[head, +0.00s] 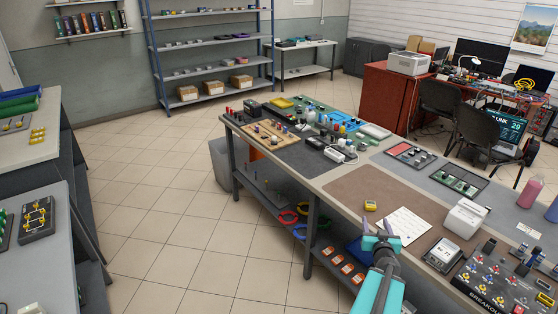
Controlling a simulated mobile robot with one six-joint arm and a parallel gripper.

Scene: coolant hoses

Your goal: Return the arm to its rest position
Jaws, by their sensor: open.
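My gripper (379,232) shows at the lower middle of the head view, at the end of my teal and grey arm. Its two thin purple-grey fingers point away from me and stand apart, with nothing visible between them. The gripper appears over the front edge of the long workbench (345,190), close to a white printed sheet. I cannot tell its exact height above the bench. No coolant hoses can be clearly made out.
A yellow block (371,206) and a white sheet (404,225) lie on the brown mat near my gripper. A white boxy device (465,218) and a breakout panel (500,285) stand to the right. Tiled floor (180,220) is open to the left.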

